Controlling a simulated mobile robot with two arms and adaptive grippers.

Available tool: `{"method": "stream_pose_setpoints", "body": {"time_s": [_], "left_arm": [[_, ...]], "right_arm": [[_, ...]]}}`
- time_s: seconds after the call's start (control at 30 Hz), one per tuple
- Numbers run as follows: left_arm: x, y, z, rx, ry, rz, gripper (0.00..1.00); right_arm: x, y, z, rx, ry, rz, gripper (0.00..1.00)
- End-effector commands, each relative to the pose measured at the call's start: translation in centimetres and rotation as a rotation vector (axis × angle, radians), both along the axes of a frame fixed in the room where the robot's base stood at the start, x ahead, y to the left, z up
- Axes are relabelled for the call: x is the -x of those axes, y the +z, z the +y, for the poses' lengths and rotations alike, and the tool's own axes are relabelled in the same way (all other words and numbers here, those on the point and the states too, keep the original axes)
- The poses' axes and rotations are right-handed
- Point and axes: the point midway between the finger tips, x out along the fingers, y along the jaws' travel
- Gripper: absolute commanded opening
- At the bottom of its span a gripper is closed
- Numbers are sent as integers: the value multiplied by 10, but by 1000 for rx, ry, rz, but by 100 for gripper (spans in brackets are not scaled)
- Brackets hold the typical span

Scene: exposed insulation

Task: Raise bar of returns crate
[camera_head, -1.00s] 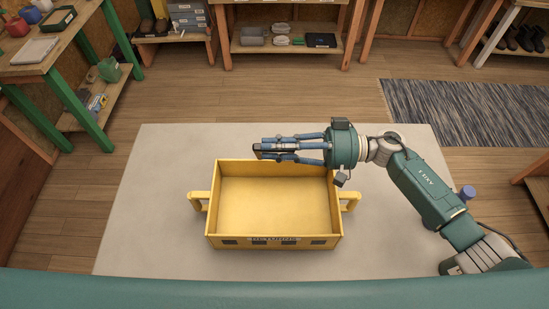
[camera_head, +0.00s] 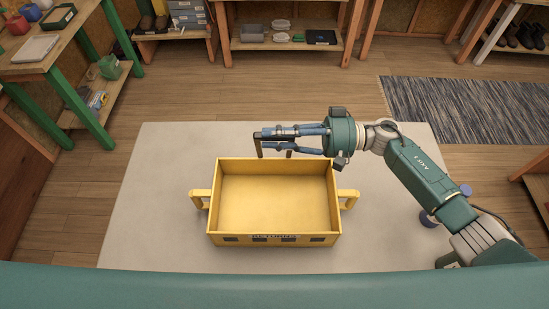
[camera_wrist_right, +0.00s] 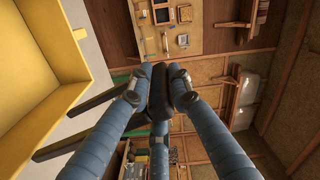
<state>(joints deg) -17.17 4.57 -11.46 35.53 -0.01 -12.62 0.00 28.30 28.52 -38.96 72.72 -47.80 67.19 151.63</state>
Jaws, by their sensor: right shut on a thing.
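The yellow returns crate (camera_head: 275,197) stands upright on a pale grey mat, empty, with its label on the near wall and a loop handle at each end. A dark bar (camera_head: 257,146) on two dark side legs stands up at the crate's far wall. My right gripper (camera_head: 268,134) reaches in from the right above that wall and is shut on the bar. In the right wrist view, the blue fingers (camera_wrist_right: 160,88) close around the dark bar, with its legs (camera_wrist_right: 100,108) running toward the yellow crate wall (camera_wrist_right: 45,70). The fingers hide part of the bar. My left gripper is out of view.
The pale mat (camera_head: 155,190) is bare around the crate. A green-legged table (camera_head: 50,72) stands at the left, a low shelf (camera_head: 285,45) at the back, and a dark striped rug (camera_head: 460,110) lies at the right. Open wooden floor separates them.

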Motion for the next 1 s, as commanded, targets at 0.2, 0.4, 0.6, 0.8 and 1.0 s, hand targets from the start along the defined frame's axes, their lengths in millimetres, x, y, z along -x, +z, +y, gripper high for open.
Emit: {"method": "stream_pose_setpoints", "body": {"time_s": [0.2,0.4,0.6,0.8,1.0], "left_arm": [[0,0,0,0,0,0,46],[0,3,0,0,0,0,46],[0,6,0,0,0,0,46],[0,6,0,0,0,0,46],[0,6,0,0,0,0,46]], "right_arm": [[-1,1,0,-2,0,1,0],[-9,4,0,-2,0,39,0],[-19,7,0,-3,-1,96,0],[-20,7,0,-2,-2,103,0],[-21,7,0,-2,-2,109,0]]}}
